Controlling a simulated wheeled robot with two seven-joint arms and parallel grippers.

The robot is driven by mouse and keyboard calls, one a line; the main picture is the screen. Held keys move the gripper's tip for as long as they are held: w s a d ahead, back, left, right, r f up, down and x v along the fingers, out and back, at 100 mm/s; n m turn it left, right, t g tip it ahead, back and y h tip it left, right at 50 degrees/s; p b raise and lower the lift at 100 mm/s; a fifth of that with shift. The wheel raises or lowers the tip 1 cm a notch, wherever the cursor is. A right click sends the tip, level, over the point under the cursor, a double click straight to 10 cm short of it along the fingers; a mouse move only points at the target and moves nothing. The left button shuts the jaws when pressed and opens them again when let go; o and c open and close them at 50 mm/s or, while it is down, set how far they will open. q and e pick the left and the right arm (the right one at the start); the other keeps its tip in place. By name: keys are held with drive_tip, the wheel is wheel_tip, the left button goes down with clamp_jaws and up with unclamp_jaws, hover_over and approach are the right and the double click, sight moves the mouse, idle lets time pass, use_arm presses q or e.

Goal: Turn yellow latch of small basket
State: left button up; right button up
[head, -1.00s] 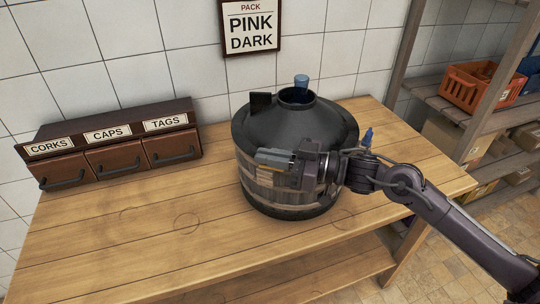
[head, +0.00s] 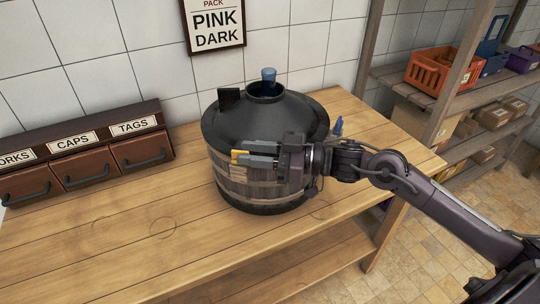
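The small basket (head: 232,186) stands on the wooden table, a round barrel of wooden slats with dark bands and a dark domed top (head: 262,118). A blue stopper (head: 269,76) rises from its neck. The yellow latch (head: 237,156) shows on the basket's front, at the tips of my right gripper (head: 244,154). The gripper lies level across the basket front, coming from the right. Its two fingers are apart, one above the other, with a gap between them. Whether they touch the latch I cannot tell; they partly hide it. My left gripper is out of view.
A drawer unit (head: 80,152) labelled CAPS and TAGS stands at the table's back left. A small blue object (head: 338,125) is behind the basket on the right. A sign (head: 216,26) reads PINK DARK. The table (head: 120,248) is clear at front left. Shelves hold an orange crate (head: 440,70).

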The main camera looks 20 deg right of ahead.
drive_tip(key=shift+b+v, duration=0.4)
drive_tip(key=shift+v, duration=2.3)
